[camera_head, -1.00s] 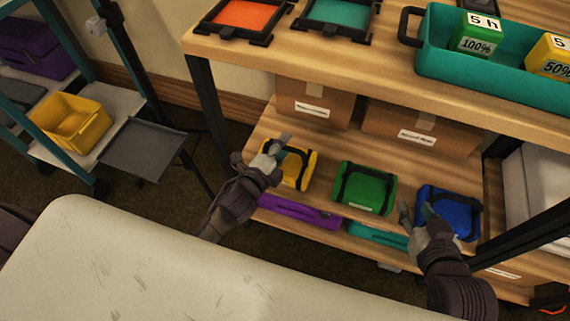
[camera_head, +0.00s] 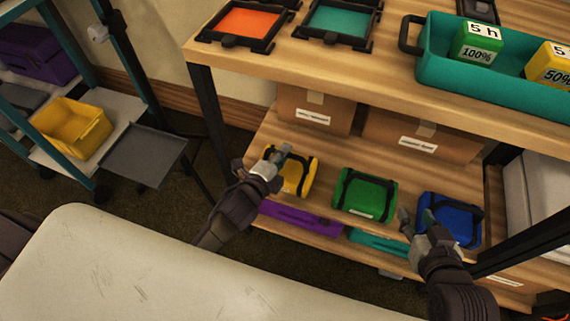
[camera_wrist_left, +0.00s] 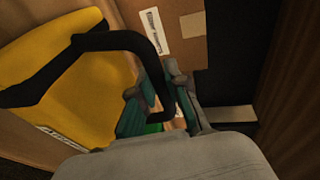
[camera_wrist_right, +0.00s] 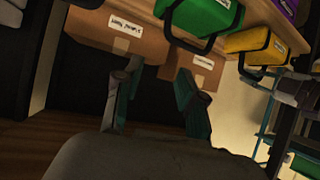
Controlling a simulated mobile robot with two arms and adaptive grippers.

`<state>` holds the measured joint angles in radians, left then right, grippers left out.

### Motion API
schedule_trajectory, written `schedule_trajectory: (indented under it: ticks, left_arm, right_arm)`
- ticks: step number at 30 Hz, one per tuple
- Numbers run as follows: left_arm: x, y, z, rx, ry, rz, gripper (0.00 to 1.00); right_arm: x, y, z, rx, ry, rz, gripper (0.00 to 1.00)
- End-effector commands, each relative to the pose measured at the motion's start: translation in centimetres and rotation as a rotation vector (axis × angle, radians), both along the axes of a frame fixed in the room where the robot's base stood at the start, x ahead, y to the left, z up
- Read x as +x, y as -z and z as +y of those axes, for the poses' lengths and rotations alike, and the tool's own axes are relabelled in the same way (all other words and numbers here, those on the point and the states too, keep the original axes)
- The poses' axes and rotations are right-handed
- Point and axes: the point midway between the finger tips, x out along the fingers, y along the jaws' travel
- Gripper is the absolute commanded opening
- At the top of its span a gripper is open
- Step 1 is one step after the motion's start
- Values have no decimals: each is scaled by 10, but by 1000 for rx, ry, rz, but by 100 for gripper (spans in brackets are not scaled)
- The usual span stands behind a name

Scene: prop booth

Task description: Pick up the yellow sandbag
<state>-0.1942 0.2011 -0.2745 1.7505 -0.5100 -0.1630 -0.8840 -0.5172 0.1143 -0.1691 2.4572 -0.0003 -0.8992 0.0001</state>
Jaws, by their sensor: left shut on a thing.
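The yellow sandbag (camera_head: 301,178) with black straps sits on the lower wooden shelf, at the left of a row of sandbags. In the left wrist view the yellow sandbag (camera_wrist_left: 98,92) fills the left side, and its black handle loop reaches to the fingers. My left gripper (camera_head: 279,159) is at the bag's left side, shut on this black handle. It also shows in the left wrist view (camera_wrist_left: 164,98). My right gripper (camera_head: 416,222) is open and empty in front of the blue sandbag; its spread fingers show in the right wrist view (camera_wrist_right: 156,84).
A green sandbag (camera_head: 367,192) and the blue sandbag (camera_head: 452,218) stand to the right on the same shelf. Cardboard boxes (camera_head: 314,110) stand behind. The upper wooden board (camera_head: 330,60) overhangs the shelf. A yellow bin (camera_head: 72,127) stands on a rack at left.

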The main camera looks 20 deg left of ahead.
Motion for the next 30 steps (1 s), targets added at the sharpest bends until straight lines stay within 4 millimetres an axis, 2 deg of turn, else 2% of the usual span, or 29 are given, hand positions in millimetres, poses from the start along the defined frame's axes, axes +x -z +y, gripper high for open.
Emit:
schedule_trajectory:
  ticks: [5, 8, 18, 24, 30]
  left_arm:
    - [1, -7, 0, -2, 2, -9, 0]
    - [2, -11, -1, -2, 2, -10, 0]
    - [2, -33, -1, -2, 3, -12, 0]
    - [2, -42, -1, -3, 2, -11, 0]
    - [-26, -40, 5, -3, 1, -7, 0]
  right_arm:
    - [-2, 1, 0, -3, 0, 15, 40]
    - [-9, 7, -4, -17, 5, 71, 40]
    - [-50, 37, -19, -74, 24, 331, 40]
    - [-72, 47, -27, -99, 33, 450, 40]
    - [-88, 53, -32, -117, 40, 534, 40]
